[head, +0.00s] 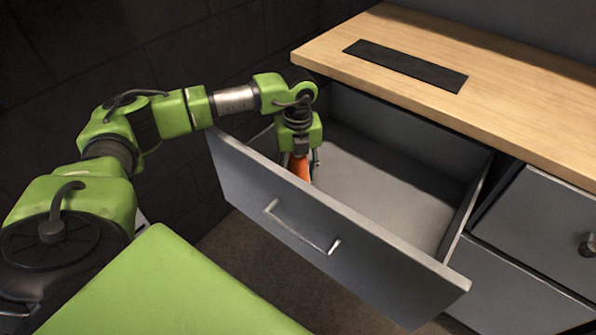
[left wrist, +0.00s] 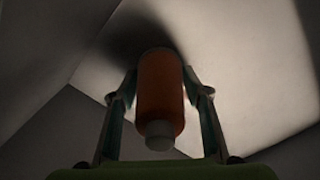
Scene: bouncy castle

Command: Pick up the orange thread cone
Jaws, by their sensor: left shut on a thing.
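The orange thread cone (head: 299,168) is inside the open grey drawer (head: 330,262), near its left end, partly hidden by the front panel and my gripper. My left gripper (head: 300,158) reaches down into the drawer and is shut on the cone. In the left wrist view the cone (left wrist: 160,92) sits between the two fingers of my left gripper (left wrist: 160,100), with its pale tip toward the camera. I cannot tell whether the cone touches the drawer floor. My right gripper is not in view.
The drawer has a metal bar handle (head: 302,228) and a bare floor to the right of the cone. A wooden countertop (head: 500,75) with a flat black strip (head: 405,65) overhangs the drawer's back. Closed grey drawers (head: 545,225) stand at the right.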

